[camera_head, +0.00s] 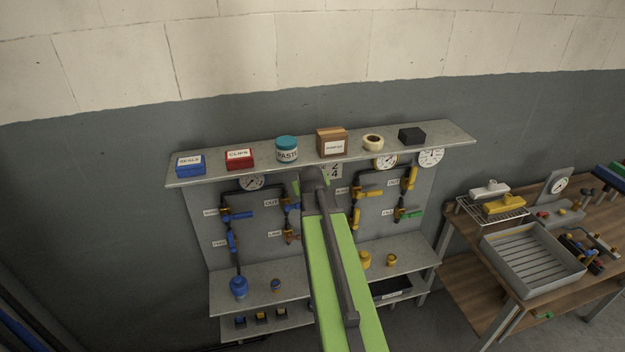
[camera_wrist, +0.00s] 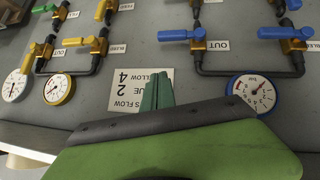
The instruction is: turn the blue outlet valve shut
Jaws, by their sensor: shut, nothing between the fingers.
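The blue outlet valve has a blue lever (camera_wrist: 178,35) on a brass body beside an OUT label (camera_wrist: 218,45) in the wrist view. Its lever lies across the upright pipe there. In the head view this valve (camera_head: 291,207) is left of my arm, partly hidden by it. My gripper (camera_wrist: 157,90) shows as green fingers shut and empty, apart from the lever, in front of the white number sign (camera_wrist: 125,90).
Another blue lever (camera_wrist: 285,32) and a blue-rimmed gauge (camera_wrist: 254,92) are near the outlet valve. Yellow-handled valves (camera_head: 366,193) are on the other side of the board. A shelf (camera_head: 455,135) with boxes and jars overhangs the valves. A workbench (camera_head: 463,228) stands at right.

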